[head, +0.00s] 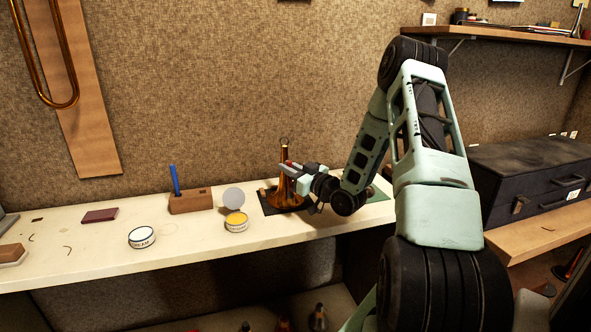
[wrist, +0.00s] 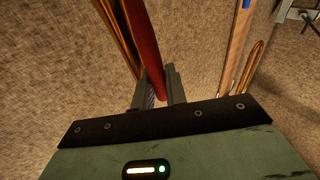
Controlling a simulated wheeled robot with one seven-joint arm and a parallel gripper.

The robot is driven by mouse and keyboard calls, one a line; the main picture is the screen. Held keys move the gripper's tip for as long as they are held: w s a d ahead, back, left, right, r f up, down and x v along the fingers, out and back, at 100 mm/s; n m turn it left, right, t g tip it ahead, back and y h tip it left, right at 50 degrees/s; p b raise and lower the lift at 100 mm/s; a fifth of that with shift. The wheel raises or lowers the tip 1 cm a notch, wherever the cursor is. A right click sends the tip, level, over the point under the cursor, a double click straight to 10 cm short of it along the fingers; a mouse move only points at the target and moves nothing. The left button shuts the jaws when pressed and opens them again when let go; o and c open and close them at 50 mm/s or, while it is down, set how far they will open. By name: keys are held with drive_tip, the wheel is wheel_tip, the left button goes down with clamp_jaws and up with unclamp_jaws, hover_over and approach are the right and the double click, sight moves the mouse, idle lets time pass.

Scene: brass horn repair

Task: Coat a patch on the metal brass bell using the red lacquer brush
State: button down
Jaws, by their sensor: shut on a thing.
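The brass bell (head: 284,190) stands upright, flared end down, on a dark mat (head: 267,206) on the white bench. My gripper (head: 287,169) is beside the bell's upper part and covers some of it in the head view. In the wrist view my gripper (wrist: 160,88) is shut on the red lacquer brush (wrist: 143,35), with the red handle running up from between the fingers. The brass bell (wrist: 118,32) lies close along the brush's left side there. The bristles are hidden, so I cannot tell whether they touch the bell.
A wooden block (head: 190,203) holds a blue-handled tool (head: 174,178). An open yellow tin (head: 236,222) with its lid (head: 233,197) and a white tin (head: 142,238) stand left of the bell. A black case (head: 530,172) is at right. The bench's front middle is clear.

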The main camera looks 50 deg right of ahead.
drive_tip(key=s+d+b, duration=0.1)
drive_tip(key=d+b, duration=0.1)
drive_tip(key=shift+s+d, duration=0.3)
drive_tip(key=shift+s, duration=0.05)
idle(1.3)
drive_tip(key=shift+r, duration=0.15)
drive_tip(key=shift+s+a+r+p, duration=0.35)
drive_tip(key=shift+s+r, duration=0.2)
drive_tip(key=shift+r, duration=0.2)
drive_tip(key=shift+s+a+r+p, duration=0.35)
drive_tip(key=shift+s+r, duration=0.2)
drive_tip(key=shift+r, duration=0.2)
drive_tip(key=shift+s+a+r+p, duration=0.35)
drive_tip(key=shift+s+r, duration=0.2)
drive_tip(key=shift+r, duration=0.2)
drive_tip(key=shift+s+a+r+p, duration=0.25)
drive_tip(key=shift+s+r, duration=0.15)
drive_tip(key=shift+r, duration=0.2)
drive_tip(key=shift+s+a+r+p, duration=0.25)
drive_tip(key=shift+s+r, duration=0.15)
drive_tip(key=shift+r, duration=0.15)
